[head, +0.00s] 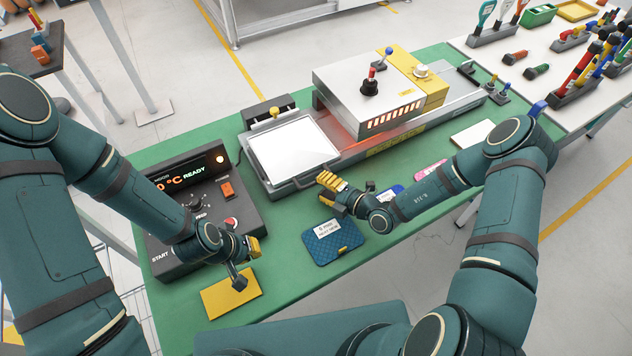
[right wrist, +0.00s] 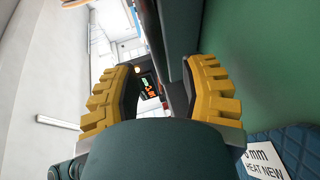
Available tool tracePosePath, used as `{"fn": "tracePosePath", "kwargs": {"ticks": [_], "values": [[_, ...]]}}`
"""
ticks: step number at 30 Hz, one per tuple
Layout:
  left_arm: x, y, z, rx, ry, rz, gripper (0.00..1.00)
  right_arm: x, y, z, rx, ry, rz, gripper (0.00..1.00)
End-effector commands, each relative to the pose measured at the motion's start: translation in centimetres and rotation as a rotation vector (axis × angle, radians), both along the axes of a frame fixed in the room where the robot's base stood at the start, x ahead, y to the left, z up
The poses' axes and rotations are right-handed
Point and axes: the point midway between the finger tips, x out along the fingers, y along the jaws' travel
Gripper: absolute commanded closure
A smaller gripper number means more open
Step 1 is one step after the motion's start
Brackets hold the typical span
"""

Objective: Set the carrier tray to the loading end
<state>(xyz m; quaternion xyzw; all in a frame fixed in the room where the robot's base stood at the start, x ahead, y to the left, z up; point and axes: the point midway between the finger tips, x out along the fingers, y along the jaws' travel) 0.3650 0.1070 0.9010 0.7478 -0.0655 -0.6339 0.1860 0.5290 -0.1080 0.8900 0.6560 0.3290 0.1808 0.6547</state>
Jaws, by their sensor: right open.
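The carrier tray (head: 293,147), a white panel in a dark frame, lies at the left end of the heating machine, outside its hood. A dark handle bar (head: 297,184) runs along its front edge. My right gripper (head: 325,189) is at the tray's front right corner, yellow fingers apart. In the right wrist view the same gripper (right wrist: 163,88) is open, with a dark edge beside its right finger; I cannot tell whether they touch. My left gripper (head: 246,266) hangs over the table near the yellow plate, away from the tray; its opening is unclear.
The heater hood (head: 360,95) glows at its near side, right of the tray. A control box (head: 200,205) reading READY stands left. A blue labelled pad (head: 333,242) and a yellow plate (head: 231,293) lie in front on the green table (head: 285,290).

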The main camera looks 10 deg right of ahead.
Motion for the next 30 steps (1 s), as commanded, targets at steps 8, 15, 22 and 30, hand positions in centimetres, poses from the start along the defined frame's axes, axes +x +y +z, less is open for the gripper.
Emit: {"fn": "tracePosePath", "kwargs": {"ticks": [8,15,22,30], "values": [[0.0,0.0,0.0,0.0,0.0,0.0,1.0,-4.1,-3.9,1.1,-0.001,0.001,-0.001,0.57],[0.0,0.0,0.0,0.0,0.0,0.0,1.0,-6.0,-5.5,1.6,0.001,0.001,0.002,0.57],[0.0,0.0,0.0,0.0,0.0,0.0,1.0,-6.3,-5.7,1.7,0.001,0.0,0.003,0.57],[0.0,0.0,0.0,0.0,0.001,0.0,1.0,-6.3,-5.7,1.7,0.001,0.0,0.003,0.57]]}}
